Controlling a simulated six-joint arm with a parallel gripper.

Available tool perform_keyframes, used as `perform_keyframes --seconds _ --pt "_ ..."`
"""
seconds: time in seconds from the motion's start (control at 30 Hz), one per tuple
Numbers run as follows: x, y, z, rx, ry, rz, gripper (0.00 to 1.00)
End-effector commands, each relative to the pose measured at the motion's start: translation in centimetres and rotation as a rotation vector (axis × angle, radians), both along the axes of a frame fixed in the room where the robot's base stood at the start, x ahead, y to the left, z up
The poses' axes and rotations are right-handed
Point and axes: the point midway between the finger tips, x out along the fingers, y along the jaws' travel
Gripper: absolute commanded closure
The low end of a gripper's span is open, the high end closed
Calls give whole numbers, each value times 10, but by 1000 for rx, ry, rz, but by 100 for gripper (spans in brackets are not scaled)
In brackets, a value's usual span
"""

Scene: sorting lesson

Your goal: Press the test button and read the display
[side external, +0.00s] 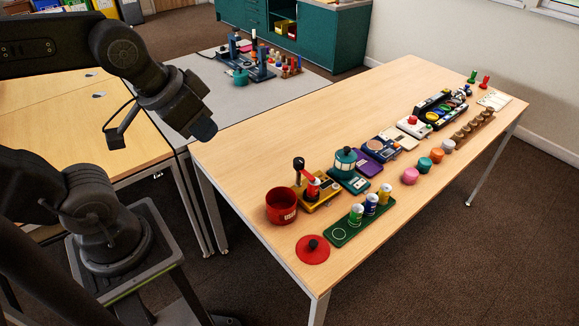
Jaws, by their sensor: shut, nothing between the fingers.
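Which button is the test button is not clear from this view. A pale box (422,131) with a round red button (412,120) stands mid-table toward the far end. Nearer, a yellow device (322,201) carries an upright red part and a black-knobbed lever (299,164). A dark blue device (381,149) with a round face lies between them. No display is large enough to read. My gripper (203,130) is shut and empty, high at left, over the area near the grey table, well apart from these devices.
On the wooden table (245,150) are a red pot (281,206), a red lid (313,249), a green tray (337,233) with cans, a teal lantern-like item (345,162) and several coloured pots. The table's left strip is bare. A grey table (187,75) holds more items behind.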

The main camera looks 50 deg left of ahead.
Motion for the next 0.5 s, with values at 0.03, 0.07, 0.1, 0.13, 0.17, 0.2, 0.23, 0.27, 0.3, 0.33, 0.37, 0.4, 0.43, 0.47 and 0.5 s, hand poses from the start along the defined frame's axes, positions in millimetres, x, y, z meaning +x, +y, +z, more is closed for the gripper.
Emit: perform_keyframes --seconds 0.03,0.07,0.1,0.13,0.17,0.2,0.23,0.27,0.3,0.33,0.37,0.4,0.43,0.47,0.5 --pt "0 0 0 0 0 0 100" --pt "0 0 0 0 0 0 100" --pt "0 0 0 0 0 0 100" --pt "0 0 0 0 0 0 100" --pt "0 0 0 0 0 0 100" --pt "0 0 0 0 0 0 100" --pt "0 0 0 0 0 0 100" --pt "0 0 0 0 0 0 100" --pt "0 0 0 0 0 0 100" --pt "0 0 0 0 0 0 100" --pt "0 0 0 1 0 0 100" --pt "1 0 0 3 1 1 100" --pt "2 1 0 5 2 3 100" --pt "4 2 1 10 4 5 100" --pt "8 3 1 18 9 9 100"
